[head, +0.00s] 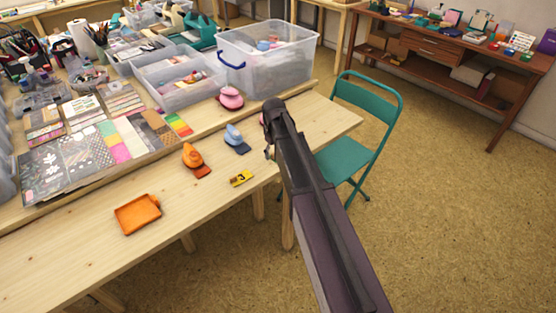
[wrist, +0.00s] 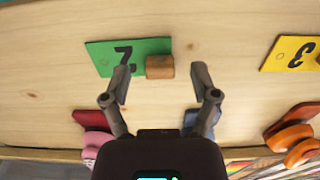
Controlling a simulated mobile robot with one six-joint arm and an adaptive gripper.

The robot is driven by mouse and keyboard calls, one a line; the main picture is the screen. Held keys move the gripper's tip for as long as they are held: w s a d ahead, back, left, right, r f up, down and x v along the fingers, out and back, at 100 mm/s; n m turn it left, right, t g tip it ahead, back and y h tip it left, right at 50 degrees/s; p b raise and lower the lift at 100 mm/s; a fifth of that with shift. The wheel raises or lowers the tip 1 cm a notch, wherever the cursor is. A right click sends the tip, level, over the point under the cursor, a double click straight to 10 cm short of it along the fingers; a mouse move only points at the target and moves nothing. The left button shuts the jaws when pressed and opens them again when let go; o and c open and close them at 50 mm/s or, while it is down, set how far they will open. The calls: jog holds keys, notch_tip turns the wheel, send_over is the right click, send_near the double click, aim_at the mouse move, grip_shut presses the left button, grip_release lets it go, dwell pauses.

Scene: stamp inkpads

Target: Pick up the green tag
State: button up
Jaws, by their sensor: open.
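The green tag (wrist: 105,56) lies flat on the pale wooden table in the wrist view, marked with a dark digit. A small wooden block (wrist: 160,66) sits at its right end. My gripper (wrist: 160,76) is open over the table, with one finger on each side of the block. I cannot tell how high the fingertips are above the table. In the head view my arm hides most of that spot, so the green tag is not clearly visible there.
A yellow tag (head: 241,178) lies near an orange stamp (head: 193,157). A blue stamp (head: 235,136) and a pink stamp (head: 231,97) stand along the raised shelf edge. An orange tray (head: 138,213) is farther left. A teal chair (head: 352,148) stands beside the table.

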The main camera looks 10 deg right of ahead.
jog(key=shift+f+b, duration=0.3)
jog(key=shift+f, duration=0.2)
jog(key=c, duration=0.8)
